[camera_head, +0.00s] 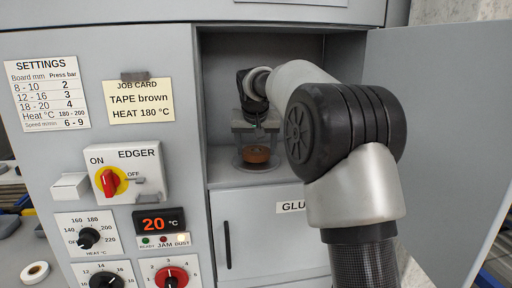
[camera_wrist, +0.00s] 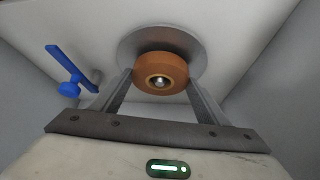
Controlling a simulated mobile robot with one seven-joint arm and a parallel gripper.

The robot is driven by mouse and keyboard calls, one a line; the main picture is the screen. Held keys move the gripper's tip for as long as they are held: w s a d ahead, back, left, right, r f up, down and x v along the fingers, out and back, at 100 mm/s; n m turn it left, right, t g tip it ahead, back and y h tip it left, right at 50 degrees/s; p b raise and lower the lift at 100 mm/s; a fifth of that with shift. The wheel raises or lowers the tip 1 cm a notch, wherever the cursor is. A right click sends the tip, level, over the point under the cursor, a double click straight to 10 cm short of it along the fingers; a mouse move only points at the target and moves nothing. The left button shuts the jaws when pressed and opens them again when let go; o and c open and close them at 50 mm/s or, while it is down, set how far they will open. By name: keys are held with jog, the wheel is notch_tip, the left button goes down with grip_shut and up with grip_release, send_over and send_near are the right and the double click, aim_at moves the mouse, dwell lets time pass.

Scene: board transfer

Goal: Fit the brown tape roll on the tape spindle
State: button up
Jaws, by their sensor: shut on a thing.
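The brown tape roll (camera_head: 257,154) is inside the open compartment, low over a grey round plate (camera_head: 241,163). In the wrist view the roll (camera_wrist: 148,70) is in front of the grey plate (camera_wrist: 192,48). A shiny metal spindle tip (camera_wrist: 160,82) shows in the roll's centre hole, so the roll is around the spindle. I cannot tell whether its far face touches the plate. My gripper (camera_head: 257,145) points down from above, and its fingers (camera_wrist: 161,84) are shut on the roll's two sides.
A blue lever (camera_wrist: 68,70) is left of the plate in the wrist view. Compartment walls are close on both sides, with the open door (camera_head: 440,110) at right. A loose white tape roll (camera_head: 35,272) lies at lower left. The job card (camera_head: 139,101) reads tape brown.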

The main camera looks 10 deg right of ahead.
jog(key=shift+f, duration=0.3)
jog(key=o, duration=1.2)
jog(key=v, duration=1.7)
jog(key=shift+s+r, duration=0.15)
jog(key=shift+r, duration=0.05)
jog(key=s+d+f+n, duration=0.1)
jog(key=s+f, duration=0.2)
jog(key=s, duration=1.3)
jog(key=shift+n+g+y, duration=0.4)
jog(key=shift+n+y, duration=0.2)
jog(key=s+f, duration=0.5)
jog(key=s, duration=0.1)
jog(key=s+f, duration=0.5)
jog(key=s, duration=0.1)
jog(key=s+d+f+p, duration=0.1)
jog(key=s+f, duration=0.4)
jog(key=s, duration=0.1)
jog(key=shift+s+f, duration=0.15)
jog(key=shift+s, duration=0.05)
